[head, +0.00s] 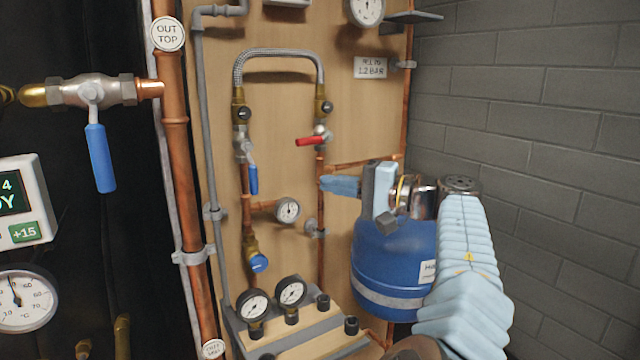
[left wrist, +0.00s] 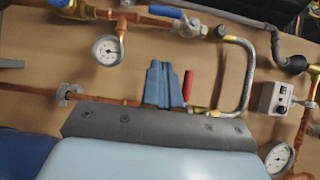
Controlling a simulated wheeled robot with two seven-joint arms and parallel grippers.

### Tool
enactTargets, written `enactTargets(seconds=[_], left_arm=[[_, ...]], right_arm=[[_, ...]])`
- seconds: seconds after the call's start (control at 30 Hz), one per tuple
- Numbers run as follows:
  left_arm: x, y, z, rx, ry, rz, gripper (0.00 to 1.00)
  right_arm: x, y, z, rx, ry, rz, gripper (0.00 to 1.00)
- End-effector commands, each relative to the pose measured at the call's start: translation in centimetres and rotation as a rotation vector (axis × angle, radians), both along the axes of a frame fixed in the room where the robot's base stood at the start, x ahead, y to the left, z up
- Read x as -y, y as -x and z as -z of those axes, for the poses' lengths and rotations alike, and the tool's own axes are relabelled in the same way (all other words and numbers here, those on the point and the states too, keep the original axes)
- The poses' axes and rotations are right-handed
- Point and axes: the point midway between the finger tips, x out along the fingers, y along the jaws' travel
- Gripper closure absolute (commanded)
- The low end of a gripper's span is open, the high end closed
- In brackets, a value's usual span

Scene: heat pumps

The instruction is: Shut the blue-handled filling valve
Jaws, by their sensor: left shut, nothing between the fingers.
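The filling valve's blue handle (head: 252,179) hangs down along its vertical pipe, below the left end of the braided hose (head: 278,53). In the left wrist view the blue handle (left wrist: 166,12) lies along the pipe at the top edge. A red handle (head: 310,141) on the right-hand valve points left, across its pipe. My left gripper (head: 325,184) is shut and empty, right of the blue handle and lower than the red one, apart from the blue handle. In the left wrist view its blue fingertips (left wrist: 162,66) show beside the red handle (left wrist: 188,85). My right gripper is not in view.
A blue tank (head: 385,265) stands behind and below my left gripper. A small gauge (head: 288,209) sits low between the pipes. A larger blue-handled valve (head: 100,158) is at the far left, past a thick copper pipe (head: 178,200). A grey brick wall (head: 540,130) bounds the right.

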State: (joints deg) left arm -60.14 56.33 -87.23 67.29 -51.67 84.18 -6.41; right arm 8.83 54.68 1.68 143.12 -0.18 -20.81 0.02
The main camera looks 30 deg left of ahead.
Motion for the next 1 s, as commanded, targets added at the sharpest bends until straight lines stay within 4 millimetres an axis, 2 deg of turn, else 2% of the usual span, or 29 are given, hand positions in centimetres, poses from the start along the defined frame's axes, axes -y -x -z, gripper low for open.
enactTargets(seconds=[0.3, 0.4, 0.63, 1.0], left_arm=[[-6.8, 0.8, 0.0, -0.001, 0.002, -0.004, 1.00], [-8.4, 1.3, 0.1, -0.001, 0.002, -0.002, 1.00], [-10.1, 3.6, 0.1, -0.001, 0.001, 0.000, 1.00], [-10.5, 4.0, 0.0, 0.000, 0.001, 0.000, 1.00]], right_arm=[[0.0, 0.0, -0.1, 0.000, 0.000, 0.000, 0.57], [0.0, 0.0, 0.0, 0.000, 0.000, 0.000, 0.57], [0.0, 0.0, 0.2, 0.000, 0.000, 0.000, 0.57], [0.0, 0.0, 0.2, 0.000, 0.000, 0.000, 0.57]])
